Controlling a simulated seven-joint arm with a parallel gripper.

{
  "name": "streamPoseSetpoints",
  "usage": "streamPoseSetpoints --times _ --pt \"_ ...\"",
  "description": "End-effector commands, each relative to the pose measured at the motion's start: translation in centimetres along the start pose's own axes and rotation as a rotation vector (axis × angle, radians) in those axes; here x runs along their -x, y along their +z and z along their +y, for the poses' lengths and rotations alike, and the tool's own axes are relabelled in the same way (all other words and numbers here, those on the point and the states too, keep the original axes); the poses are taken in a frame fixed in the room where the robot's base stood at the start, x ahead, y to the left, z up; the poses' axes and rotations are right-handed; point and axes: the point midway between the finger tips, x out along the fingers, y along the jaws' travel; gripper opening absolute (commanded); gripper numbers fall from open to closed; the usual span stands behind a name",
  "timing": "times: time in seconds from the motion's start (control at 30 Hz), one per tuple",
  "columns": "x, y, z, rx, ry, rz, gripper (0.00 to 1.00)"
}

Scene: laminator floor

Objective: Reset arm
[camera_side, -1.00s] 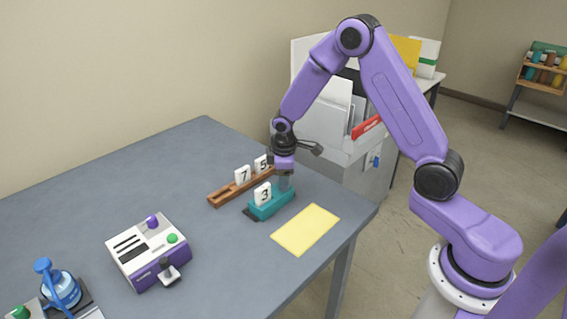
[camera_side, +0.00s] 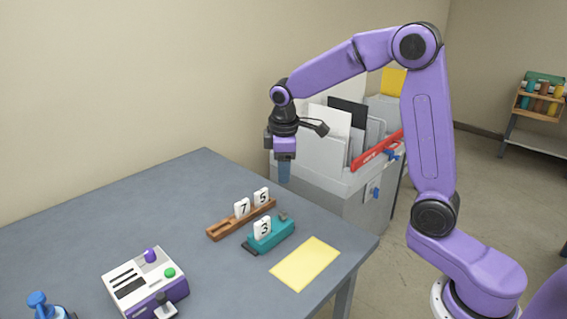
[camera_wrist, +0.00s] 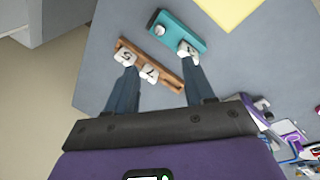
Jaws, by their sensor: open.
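My gripper (camera_side: 284,172) hangs above the grey table, pointing down, over the back end of the wooden rack. In the wrist view its two blue-grey fingers (camera_wrist: 160,75) are apart with nothing held between them. The brown wooden rack (camera_side: 222,230) holds white tiles 7 (camera_side: 242,208) and 5 (camera_side: 262,197), standing upright. Beside it a teal holder (camera_side: 274,237) bears a white tile 3 (camera_side: 263,228), also upright. The rack (camera_wrist: 170,79) and teal holder (camera_wrist: 172,26) also show in the wrist view, below the fingers and apart from them.
A yellow sheet (camera_side: 306,263) lies near the table's right edge. A grey cabinet with upright folders (camera_side: 325,155) stands behind my gripper. The back-left table is clear.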

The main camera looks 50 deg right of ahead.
Motion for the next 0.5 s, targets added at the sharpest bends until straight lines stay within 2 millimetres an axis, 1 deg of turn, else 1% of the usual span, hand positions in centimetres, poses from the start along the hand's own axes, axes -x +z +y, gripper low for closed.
streamPoseSetpoints --times 0.13,0.5 --pt "0.71 0.00 0.02 0.000 0.000 0.001 0.53" --pt "0.80 0.00 -0.23 0.003 -0.001 0.002 0.53"
